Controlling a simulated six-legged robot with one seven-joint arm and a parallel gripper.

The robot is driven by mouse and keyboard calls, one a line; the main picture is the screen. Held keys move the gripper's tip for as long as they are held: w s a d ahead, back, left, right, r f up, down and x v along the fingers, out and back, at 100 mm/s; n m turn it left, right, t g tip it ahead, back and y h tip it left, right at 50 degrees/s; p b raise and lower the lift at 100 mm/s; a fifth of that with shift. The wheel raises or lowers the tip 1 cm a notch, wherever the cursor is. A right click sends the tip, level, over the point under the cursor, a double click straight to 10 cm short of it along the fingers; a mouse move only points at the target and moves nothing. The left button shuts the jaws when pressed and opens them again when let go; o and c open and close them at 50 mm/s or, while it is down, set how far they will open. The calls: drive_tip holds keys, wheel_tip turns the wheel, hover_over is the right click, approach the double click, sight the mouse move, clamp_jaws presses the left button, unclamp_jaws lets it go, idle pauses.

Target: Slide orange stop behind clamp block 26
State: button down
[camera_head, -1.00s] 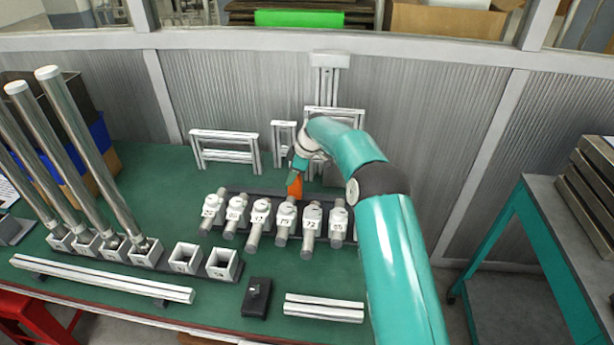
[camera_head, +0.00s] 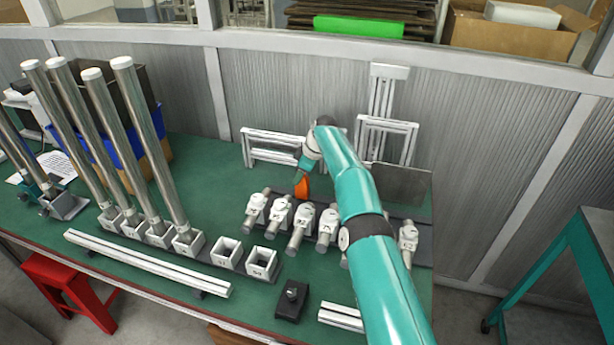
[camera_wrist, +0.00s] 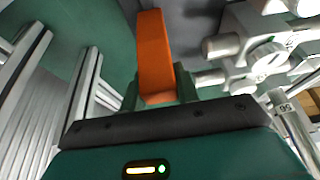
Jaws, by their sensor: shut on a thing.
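The orange stop (camera_head: 303,188) stands upright or nearly so behind the row of numbered clamp blocks, near the third block (camera_head: 301,230) from the left. My gripper (camera_head: 304,176) is shut on it. In the wrist view the stop (camera_wrist: 154,55) sits between my two fingers (camera_wrist: 158,92), with clamp blocks (camera_wrist: 262,50) beside it on the right. The stop appears apart from the nearest stub. Block labels are too small or turned to read surely, so I cannot tell which is 26. My arm hides blocks at the right of the row.
White frames (camera_head: 272,145) stand close behind my gripper; another frame (camera_head: 388,135) stands further right. Tall metal tubes (camera_head: 150,140) rise from sockets at the left. Empty sockets (camera_head: 227,252), a black box (camera_head: 291,299) and white bars (camera_head: 145,262) lie in front.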

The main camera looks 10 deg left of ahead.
drive_tip(key=shift+w+r, duration=0.15)
drive_tip(key=shift+w, duration=0.05)
drive_tip(key=shift+s+a, duration=0.1)
drive_tip(key=shift+a, duration=0.1)
drive_tip(key=c, duration=1.1)
unclamp_jaws()
drive_tip(key=shift+o, duration=0.3)
drive_tip(key=shift+s+a, duration=0.1)
